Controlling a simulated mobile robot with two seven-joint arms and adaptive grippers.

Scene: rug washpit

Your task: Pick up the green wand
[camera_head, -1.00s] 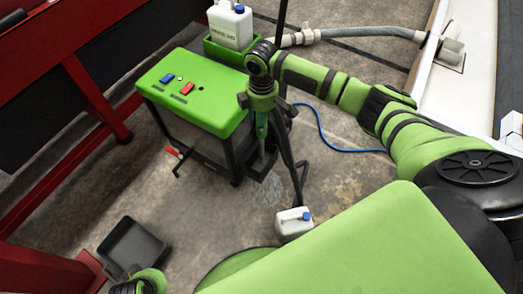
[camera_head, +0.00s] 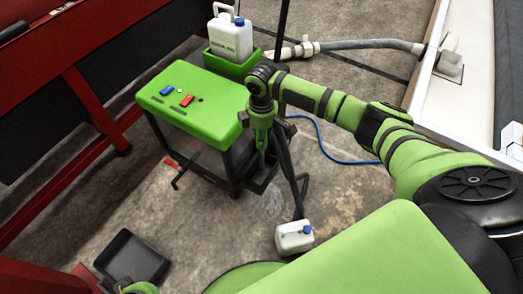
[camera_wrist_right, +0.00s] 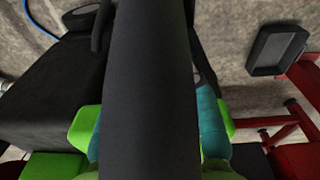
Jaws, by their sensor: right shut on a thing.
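My right gripper (camera_head: 263,145) points down beside the right side of the green-topped cart, in front of a small black holder (camera_head: 262,178). In the right wrist view, its green and teal fingers (camera_wrist_right: 150,130) stand on both sides of a thick dark shaft (camera_wrist_right: 150,60), shut on it. I take this shaft to be part of the green wand; no green part of it can be told from the gripper. Its lower end is hidden. Only a sliver of my left arm shows at the bottom left of the head view; its gripper is out of view.
The green-topped cart (camera_head: 185,95) carries red and blue items. A white jug (camera_head: 230,38) sits in a green tray (camera_head: 232,66). A dark pole (camera_head: 283,35) stands close behind my right wrist. A small white canister (camera_head: 294,237) and black tray (camera_head: 133,258) are on the floor.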

